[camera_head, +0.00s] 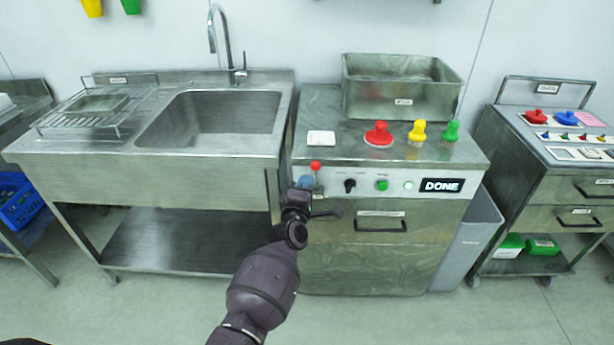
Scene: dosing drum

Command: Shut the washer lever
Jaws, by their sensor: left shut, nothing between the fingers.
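The washer is a steel cabinet (390,262) with a lit DONE display (441,186) on its front panel. Its lever shows as a red ball knob (315,166) at the panel's upper left, with a bluish part (306,182) just below it. The ball is up near the worktop edge. My left gripper (306,193) is at the panel's left end, just below the ball, and is shut with nothing held. It hides the lower part of the lever; I cannot tell if it touches it. My right gripper is not in view.
A black knob (349,185) and a green button (382,185) sit right of the lever. Red (378,134), yellow (417,132) and green (450,131) pieces and a steel bin (402,88) stand on top. A sink (213,122) adjoins left, a cart (560,165) stands right.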

